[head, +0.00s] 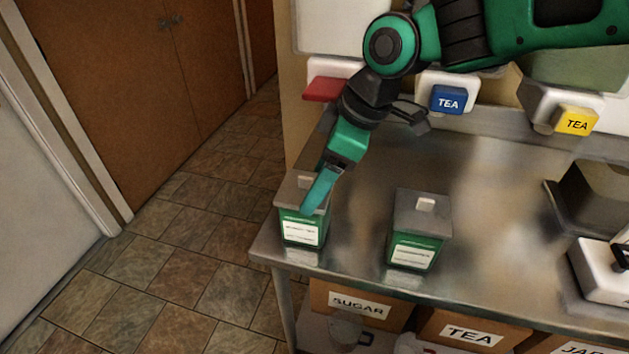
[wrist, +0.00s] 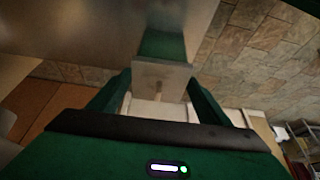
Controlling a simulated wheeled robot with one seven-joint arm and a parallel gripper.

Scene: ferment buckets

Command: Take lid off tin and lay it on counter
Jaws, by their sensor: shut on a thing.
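The left green tin (head: 301,233) with a white label stands upright near the counter's left end. Its grey lid (head: 291,194) has a small pale knob and appears seated on the tin. My gripper (head: 308,200) reaches down over this tin, with one finger across the lid's near right side; the other finger is mostly hidden. In the wrist view the lid (wrist: 171,76) lies between my two fingers, which are shut on its sides, with the tin's green body (wrist: 161,45) beyond it. The steel counter (head: 350,235) has bare surface right of this tin.
A second green tin (head: 416,252) with a knobbed grey lid stands to the right. Dispensers with red, blue (head: 448,100) and yellow (head: 575,121) fronts line the back. A white and dark appliance (head: 600,275) is at the right. Labelled boxes sit below.

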